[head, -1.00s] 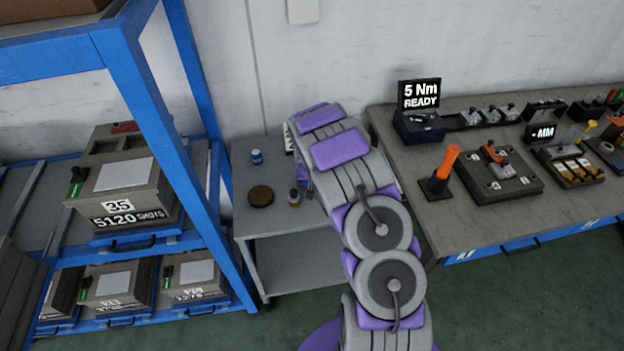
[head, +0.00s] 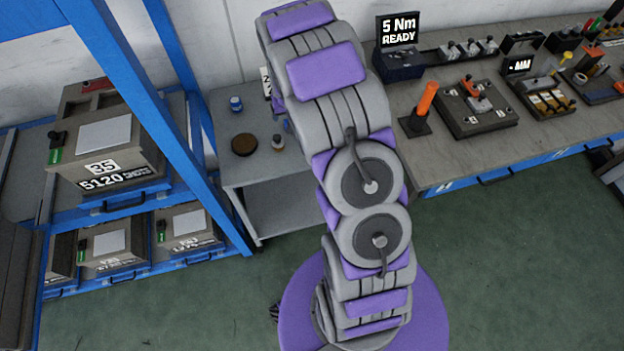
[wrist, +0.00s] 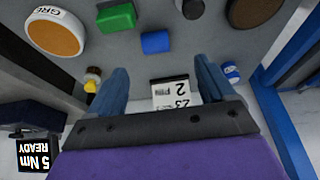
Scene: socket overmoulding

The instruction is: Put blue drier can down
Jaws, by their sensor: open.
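The blue drier can (head: 236,103), with a pale label, stands upright on the grey cart top (head: 226,170), near its back edge. In the wrist view the can (wrist: 231,72) is outside my right-hand finger, apart from it. My gripper (wrist: 160,68) is open, with its two blue fingers spread and nothing held between them. A white numbered card (wrist: 170,92) shows beyond the gap between the fingers. In the head view my arm hides most of the gripper.
A brown round tin (head: 243,145) and a small bottle (head: 278,143) stand on the cart near the can. A blue rack post (head: 160,100) rises left of the cart. A workbench (head: 450,165) with tools is at right.

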